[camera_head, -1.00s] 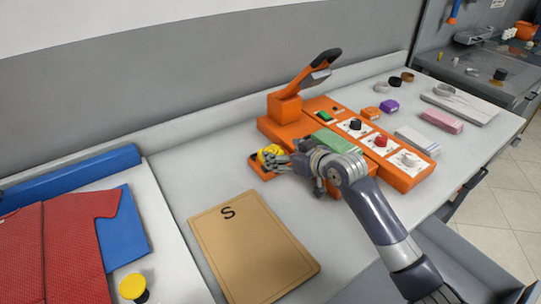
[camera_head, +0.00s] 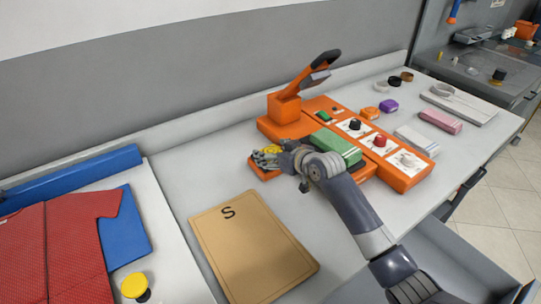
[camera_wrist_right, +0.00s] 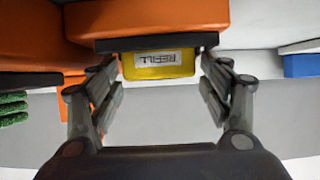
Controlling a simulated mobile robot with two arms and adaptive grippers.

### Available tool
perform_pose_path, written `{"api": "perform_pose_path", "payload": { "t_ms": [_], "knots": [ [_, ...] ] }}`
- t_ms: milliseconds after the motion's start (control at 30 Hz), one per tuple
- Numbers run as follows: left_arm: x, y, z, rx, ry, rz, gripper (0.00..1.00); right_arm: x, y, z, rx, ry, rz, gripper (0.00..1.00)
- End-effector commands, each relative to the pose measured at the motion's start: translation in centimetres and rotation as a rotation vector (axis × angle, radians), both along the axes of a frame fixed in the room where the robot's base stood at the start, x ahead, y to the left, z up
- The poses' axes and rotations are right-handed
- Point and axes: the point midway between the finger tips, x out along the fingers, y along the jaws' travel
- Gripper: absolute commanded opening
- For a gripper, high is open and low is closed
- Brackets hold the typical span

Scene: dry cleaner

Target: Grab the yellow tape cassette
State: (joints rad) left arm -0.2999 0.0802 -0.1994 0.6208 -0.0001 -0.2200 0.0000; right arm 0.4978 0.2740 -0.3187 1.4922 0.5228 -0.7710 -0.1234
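The yellow tape cassette (camera_head: 272,149) sits at the left end of the orange machine (camera_head: 292,128) in the head view, partly hidden by my right gripper (camera_head: 264,157). In the right wrist view the yellow cassette (camera_wrist_right: 158,72) shows a pale label with upside-down lettering, below a dark edge of the orange body. My right gripper (camera_wrist_right: 160,92) is open, with one finger on each side of the cassette. Narrow gaps show between the fingers and the cassette; contact cannot be made out. My left gripper is not in view.
A brown board marked S (camera_head: 252,250) lies on the table in front. A red garment (camera_head: 55,245) and a yellow-topped item (camera_head: 134,285) are at left. A lever (camera_head: 315,72) rises from the machine. Orange and purple pieces (camera_head: 388,105) lie behind it.

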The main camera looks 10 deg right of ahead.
Motion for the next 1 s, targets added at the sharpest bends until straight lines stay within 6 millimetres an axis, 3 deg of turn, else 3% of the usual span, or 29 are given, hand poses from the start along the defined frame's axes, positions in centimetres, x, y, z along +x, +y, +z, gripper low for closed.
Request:
{"api": "perform_pose_path", "payload": {
  "t_ms": [33, 133, 567, 833, 1000],
  "knots": [
    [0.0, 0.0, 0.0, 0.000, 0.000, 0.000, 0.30, 0.0, 0.0, 0.0, 0.000, 0.001, 0.000, 0.51],
    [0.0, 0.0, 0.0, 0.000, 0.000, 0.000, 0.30, 0.0, 0.0, 0.0, 0.000, 0.001, 0.000, 0.30],
    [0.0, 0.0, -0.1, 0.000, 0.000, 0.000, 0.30, 0.0, 0.0, 0.4, 0.000, -0.001, 0.000, 0.30],
    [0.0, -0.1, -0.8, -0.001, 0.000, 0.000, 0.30, 0.1, 0.0, 3.8, -0.001, -0.007, 0.001, 0.30],
    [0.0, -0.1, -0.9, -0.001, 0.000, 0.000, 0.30, -2.6, -0.3, 3.6, -0.003, 0.001, 0.001, 0.30]
  ]
}}
